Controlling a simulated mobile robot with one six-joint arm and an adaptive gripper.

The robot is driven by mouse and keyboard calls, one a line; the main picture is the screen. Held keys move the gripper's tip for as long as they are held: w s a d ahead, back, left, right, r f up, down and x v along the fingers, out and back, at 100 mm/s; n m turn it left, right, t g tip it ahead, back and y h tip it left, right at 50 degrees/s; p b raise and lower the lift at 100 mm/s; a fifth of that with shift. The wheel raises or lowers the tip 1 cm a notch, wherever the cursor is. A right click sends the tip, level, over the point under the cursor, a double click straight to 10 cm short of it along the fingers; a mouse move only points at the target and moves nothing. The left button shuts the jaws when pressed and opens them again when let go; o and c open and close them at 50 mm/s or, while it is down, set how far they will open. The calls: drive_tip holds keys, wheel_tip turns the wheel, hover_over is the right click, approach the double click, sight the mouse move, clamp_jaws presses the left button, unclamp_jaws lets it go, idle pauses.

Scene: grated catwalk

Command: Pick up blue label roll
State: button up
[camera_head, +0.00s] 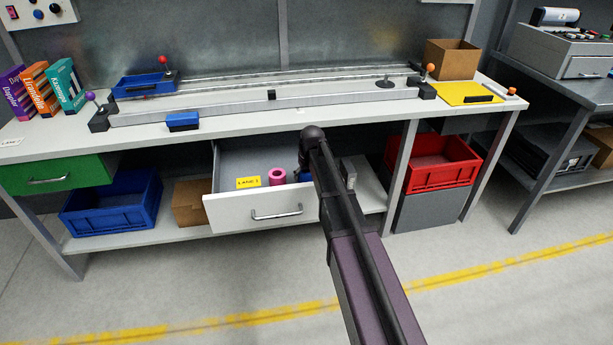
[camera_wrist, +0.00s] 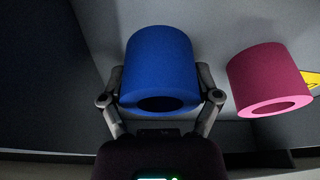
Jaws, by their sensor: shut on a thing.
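The blue label roll (camera_wrist: 160,62) stands between the two fingers of my gripper (camera_wrist: 160,97) in the wrist view, and the fingers are shut on it. In the head view only a small bit of the blue roll (camera_head: 304,177) shows, mostly hidden behind my arm. The roll is inside the open white drawer (camera_head: 235,214). Whether it touches the drawer floor, I cannot tell. A pink roll (camera_wrist: 268,79) is just to the right of it in the wrist view, apart from my fingers; it also shows in the head view (camera_head: 277,177).
The worktop (camera_head: 240,123) is above, with a rail and a blue block (camera_head: 183,121). A blue crate (camera_head: 110,205) is at left, a red crate (camera_head: 430,165) at right. The floor in front is clear.

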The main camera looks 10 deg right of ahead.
drive_tip(key=shift+r, duration=0.1)
wheel_tip(320, 180, up, 10)
drive_tip(key=p, duration=1)
idle(0.9)
drive_tip(key=shift+a, duration=0.1)
